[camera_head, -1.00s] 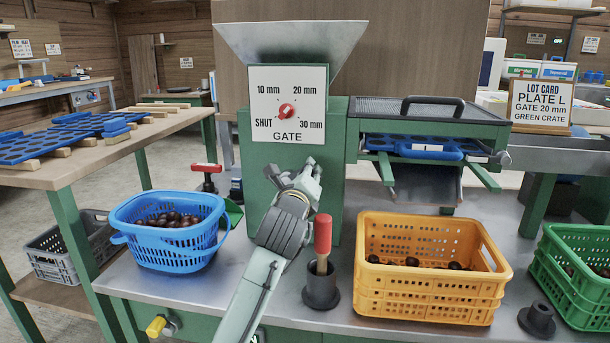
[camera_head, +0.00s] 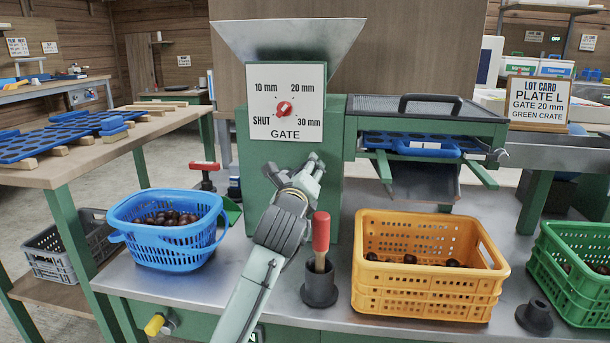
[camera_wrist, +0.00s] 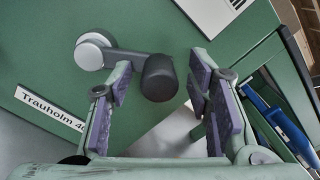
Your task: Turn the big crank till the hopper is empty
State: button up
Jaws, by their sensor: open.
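The green machine (camera_head: 262,170) carries a grey hopper (camera_head: 288,38) on top; the inside of the hopper is hidden. In the wrist view a dark grey crank arm (camera_wrist: 125,59) runs from a pale hub (camera_wrist: 91,52) to a dark round knob (camera_wrist: 159,77) on a green face. My gripper (camera_wrist: 160,88) is open, its purple-padded fingers at either side of the knob in the picture; I see no contact. In the head view my gripper (camera_head: 308,172) is in front of the machine, and the crank is hidden behind it. The gate dial (camera_head: 284,108) is red; its exact setting is unclear.
A blue basket (camera_head: 160,247) of chestnuts stands left. A red-handled tool (camera_head: 320,232) stands in a dark cup (camera_head: 320,287) close right of my arm. A yellow crate (camera_head: 425,301) and a green crate (camera_head: 575,287), with some chestnuts, stand right. A lot card (camera_head: 537,103) reads gate 20 mm.

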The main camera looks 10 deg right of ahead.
jog(key=v, duration=1.2)
